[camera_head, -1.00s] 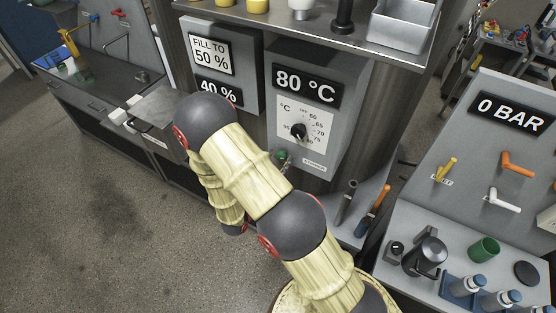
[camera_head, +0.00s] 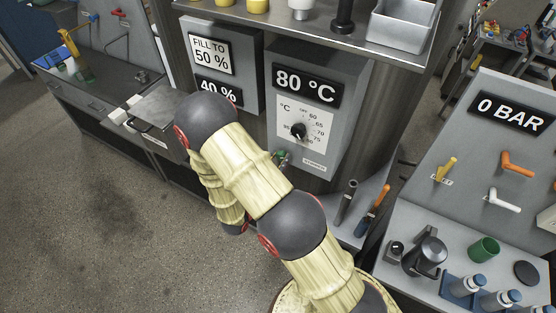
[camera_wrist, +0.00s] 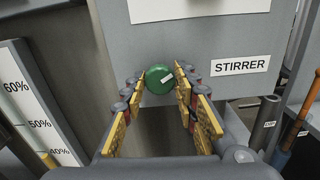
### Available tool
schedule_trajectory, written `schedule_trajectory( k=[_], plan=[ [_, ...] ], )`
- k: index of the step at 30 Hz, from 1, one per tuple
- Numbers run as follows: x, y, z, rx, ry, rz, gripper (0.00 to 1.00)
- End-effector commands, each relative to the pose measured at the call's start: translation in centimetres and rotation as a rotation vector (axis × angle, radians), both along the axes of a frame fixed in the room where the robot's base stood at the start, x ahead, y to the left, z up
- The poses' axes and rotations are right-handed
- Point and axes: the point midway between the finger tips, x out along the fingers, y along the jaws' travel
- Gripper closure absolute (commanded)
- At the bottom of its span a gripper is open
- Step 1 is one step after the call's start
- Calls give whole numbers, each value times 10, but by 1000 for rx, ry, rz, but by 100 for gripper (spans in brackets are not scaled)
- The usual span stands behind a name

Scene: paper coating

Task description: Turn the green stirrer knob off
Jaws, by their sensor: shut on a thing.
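The green stirrer knob (camera_wrist: 159,78) is a round knob with a white bar mark on its face. It sits on the grey panel left of the white STIRRER label (camera_wrist: 240,65), and the bar slants up to the right. My gripper (camera_wrist: 160,80) has its yellow-padded fingers on both sides of the knob and is shut on it. In the head view the knob (camera_head: 280,155) shows small beside my arm, which hides my gripper's body.
Above the knob is the black temperature dial (camera_head: 298,131) under the 80 °C sign (camera_head: 305,86). The 40 % display (camera_head: 219,91) is to the left, partly behind my arm. Tool handles (camera_head: 371,208) stand to the lower right.

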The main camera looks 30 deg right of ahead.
Motion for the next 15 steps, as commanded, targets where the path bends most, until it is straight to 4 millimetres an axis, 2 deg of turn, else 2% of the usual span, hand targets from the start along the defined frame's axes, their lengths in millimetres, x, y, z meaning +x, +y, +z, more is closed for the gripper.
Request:
schedule_trajectory(
  k=[8, 15],
  plan=[
    [0, 0, 0, -7, 11, 0, 96],
    [0, 0, 1, -58, 90, 0, 96]
  ],
)
